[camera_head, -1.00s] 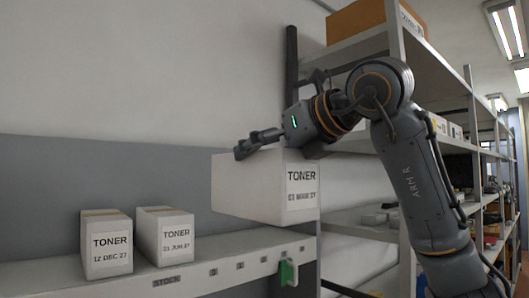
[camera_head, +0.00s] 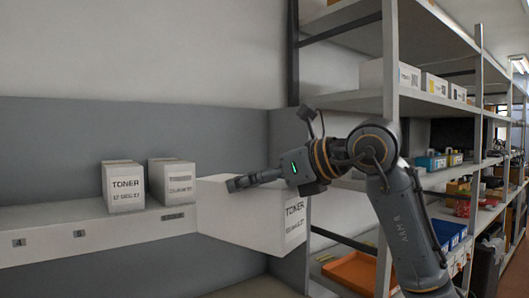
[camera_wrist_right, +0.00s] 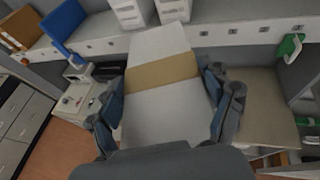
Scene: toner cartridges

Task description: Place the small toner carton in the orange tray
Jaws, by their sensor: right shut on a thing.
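My right gripper (camera_head: 262,180) is shut on a white carton (camera_head: 245,215) labelled TONER, held from above. In the right wrist view, the carton (camera_wrist_right: 160,108) shows its top with a tan tape band, between the two fingers (camera_wrist_right: 165,98). It hangs tilted in the head view, in front of the shelf's right part, overlapping its edge. Two other white TONER cartons stand on the shelf, one on the left (camera_head: 123,187) and one to its right (camera_head: 172,182). The orange tray (camera_head: 352,272) lies low at the right, partly hidden by my right arm. My left gripper is not in view.
A rack with metal posts (camera_head: 390,70) holds white boxes and coloured bins at the right. A green object (camera_wrist_right: 290,47) hangs at the shelf edge in the right wrist view.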

